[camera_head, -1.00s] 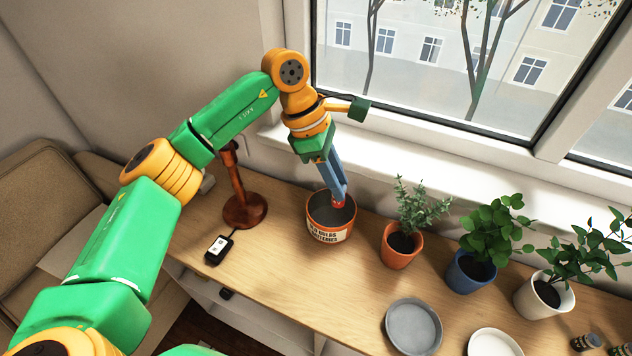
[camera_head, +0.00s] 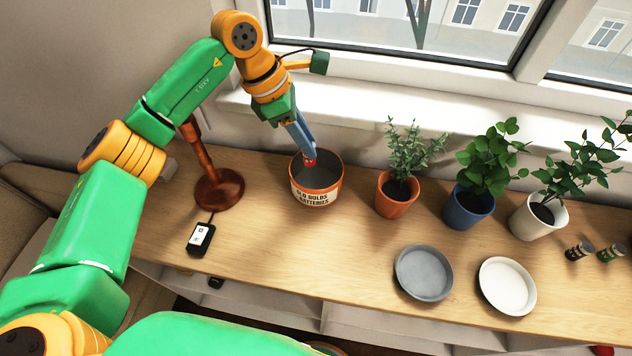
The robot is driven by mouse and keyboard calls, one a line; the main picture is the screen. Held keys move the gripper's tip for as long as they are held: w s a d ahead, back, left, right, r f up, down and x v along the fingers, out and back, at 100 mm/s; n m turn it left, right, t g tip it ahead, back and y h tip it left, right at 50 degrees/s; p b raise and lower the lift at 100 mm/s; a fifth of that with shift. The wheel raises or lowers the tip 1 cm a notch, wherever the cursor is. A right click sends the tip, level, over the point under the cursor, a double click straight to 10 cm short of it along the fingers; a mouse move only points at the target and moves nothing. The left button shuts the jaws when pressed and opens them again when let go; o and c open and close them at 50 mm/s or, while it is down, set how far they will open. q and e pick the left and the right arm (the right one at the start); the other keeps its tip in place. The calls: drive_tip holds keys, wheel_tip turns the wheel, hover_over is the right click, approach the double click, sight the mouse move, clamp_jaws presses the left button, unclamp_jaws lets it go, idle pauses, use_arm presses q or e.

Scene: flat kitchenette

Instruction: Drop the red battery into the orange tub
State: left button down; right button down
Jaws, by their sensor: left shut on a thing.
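The orange tub (camera_head: 316,197), labelled for old bulbs and batteries, stands on the wooden counter below the window. My left gripper (camera_head: 308,158) points down over the tub's opening, its blue fingers shut on the red battery (camera_head: 310,163). Only a small red end of the battery shows at the fingertips. It is over or just inside the tub's mouth; its exact height against the rim is hard to tell. The grey inside of the tub is partly visible. My right gripper is not in view.
Right of the tub stand potted plants in an orange pot (camera_head: 396,199), a blue pot (camera_head: 468,207) and a white pot (camera_head: 538,217). A grey dish (camera_head: 424,272) and a white dish (camera_head: 507,286) lie in front. A brown stand (camera_head: 219,190) and black device (camera_head: 200,239) are left.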

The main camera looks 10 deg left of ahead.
use_arm(q)
drive_tip(key=c, duration=0.5)
unclamp_jaws()
drive_tip(key=shift+s+d+r, duration=0.1)
drive_tip(key=shift+d+r, duration=0.05)
drive_tip(key=shift+c, duration=0.2)
drive_tip(key=b+v, duration=0.1)
drive_tip(key=v, duration=0.6)
